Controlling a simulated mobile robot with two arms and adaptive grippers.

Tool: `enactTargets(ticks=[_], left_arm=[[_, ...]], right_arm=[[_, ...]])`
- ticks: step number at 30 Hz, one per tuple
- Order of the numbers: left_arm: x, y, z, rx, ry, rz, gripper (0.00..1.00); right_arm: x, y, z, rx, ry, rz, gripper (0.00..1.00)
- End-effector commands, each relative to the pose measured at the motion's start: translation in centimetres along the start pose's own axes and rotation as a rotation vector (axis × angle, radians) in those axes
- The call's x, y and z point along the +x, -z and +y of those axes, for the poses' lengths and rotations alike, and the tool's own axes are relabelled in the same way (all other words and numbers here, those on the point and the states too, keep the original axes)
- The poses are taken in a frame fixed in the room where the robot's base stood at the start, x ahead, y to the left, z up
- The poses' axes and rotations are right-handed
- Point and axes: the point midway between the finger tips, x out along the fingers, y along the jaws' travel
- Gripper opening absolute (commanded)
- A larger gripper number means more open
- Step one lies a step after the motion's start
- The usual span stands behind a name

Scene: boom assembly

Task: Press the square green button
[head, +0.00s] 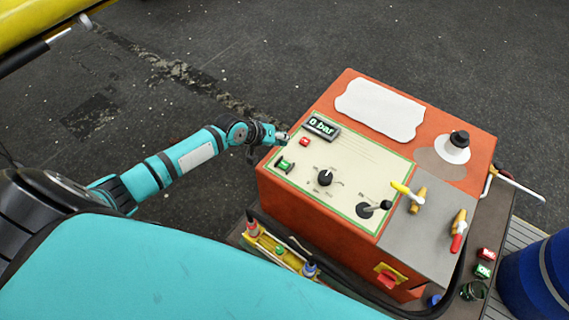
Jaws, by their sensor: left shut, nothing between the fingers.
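The square green button (285,165) sits near the left edge of the cream control panel (345,155) on top of the orange box (320,225). My left gripper (282,136) is shut and empty. In the picture it is just above the green button, at the panel's left corner, and appears apart from the button. I cannot tell its exact height over the panel. My right gripper is not in view.
A small red button (304,142) and a display reading "0 bar" (322,127) are close to my left gripper. A black knob (325,177), a black lever (372,208) and yellow-handled (402,189) and red-handled (459,236) valves stand farther right. A blue barrel (540,280) is at lower right.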

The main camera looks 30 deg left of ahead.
Motion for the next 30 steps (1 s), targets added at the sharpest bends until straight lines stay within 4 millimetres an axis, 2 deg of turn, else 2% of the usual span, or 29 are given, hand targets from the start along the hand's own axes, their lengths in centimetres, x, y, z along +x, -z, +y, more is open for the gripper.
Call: enactTargets(ticks=[8,18,24,30], left_arm=[[1.4,-1.1,-1.1,0.001,0.000,-0.001,0.00],[4.9,-3.6,-3.5,0.001,0.000,0.000,0.00],[6.0,-4.4,-4.4,0.001,0.000,0.000,0.00],[6.1,-4.5,-4.5,0.002,0.000,0.000,0.00]], right_arm=[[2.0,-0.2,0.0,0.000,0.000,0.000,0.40],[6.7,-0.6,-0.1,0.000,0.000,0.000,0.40],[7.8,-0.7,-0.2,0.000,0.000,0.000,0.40],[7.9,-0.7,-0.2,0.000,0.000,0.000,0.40]])
